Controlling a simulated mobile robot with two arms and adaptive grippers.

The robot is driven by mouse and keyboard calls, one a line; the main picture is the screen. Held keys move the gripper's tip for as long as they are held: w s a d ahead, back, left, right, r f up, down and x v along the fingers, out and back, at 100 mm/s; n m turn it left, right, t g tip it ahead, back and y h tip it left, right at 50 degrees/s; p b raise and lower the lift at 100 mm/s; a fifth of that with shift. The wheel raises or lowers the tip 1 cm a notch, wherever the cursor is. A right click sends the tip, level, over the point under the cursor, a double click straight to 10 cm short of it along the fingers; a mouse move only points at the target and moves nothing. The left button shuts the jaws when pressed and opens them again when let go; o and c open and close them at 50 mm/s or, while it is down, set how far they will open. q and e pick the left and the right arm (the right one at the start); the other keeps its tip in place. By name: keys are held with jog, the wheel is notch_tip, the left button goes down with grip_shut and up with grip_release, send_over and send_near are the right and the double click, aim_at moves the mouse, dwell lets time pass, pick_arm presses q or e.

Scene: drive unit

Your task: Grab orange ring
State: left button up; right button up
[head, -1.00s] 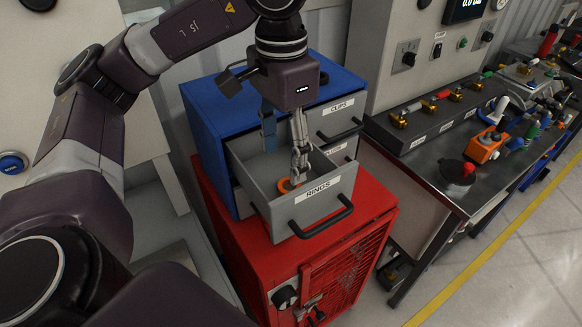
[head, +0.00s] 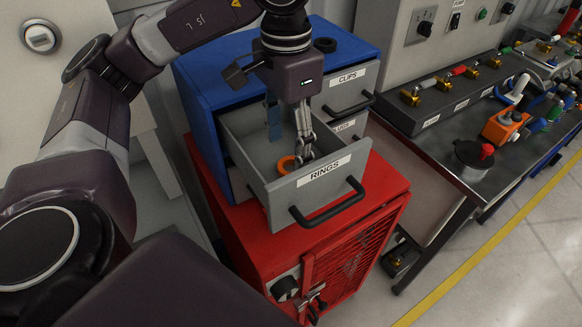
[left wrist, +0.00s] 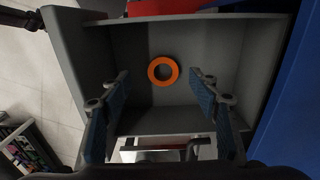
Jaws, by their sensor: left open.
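The orange ring (left wrist: 175,80) lies flat on the floor of the open grey drawer (head: 252,174) labelled RINGS. In the head view the ring (head: 287,164) is partly hidden behind my left gripper's fingers. My left gripper (head: 304,152) points down into the drawer, close to the ring. In the left wrist view my left gripper (left wrist: 163,118) is open, with a blue-padded finger on each side and nothing between them. The ring shows beyond the fingertips, roughly midway between them. My right gripper is not in view.
The drawer is in a blue cabinet (head: 200,110) on a red cabinet (head: 250,255). A workbench with valves (head: 470,70) stands to the right.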

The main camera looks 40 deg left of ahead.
aim_at(289, 166)
pick_arm(q)
jog(key=shift+w+f+p, duration=0.1)
jog(key=shift+f+p, duration=0.25)
jog(key=shift+f, duration=0.05)
jog(key=f, duration=0.1)
jog(key=f+p, duration=0.1)
jog(key=f, duration=0.1)
jog(key=shift+w+a+f+p, duration=0.2)
jog(key=shift+w+f+p, duration=0.1)
jog(key=shift+f, duration=0.35)
jog(key=shift+d, duration=0.1)
jog(key=shift+c, duration=0.2)
jog(key=shift+f, duration=0.1)
jog(key=c, duration=1)
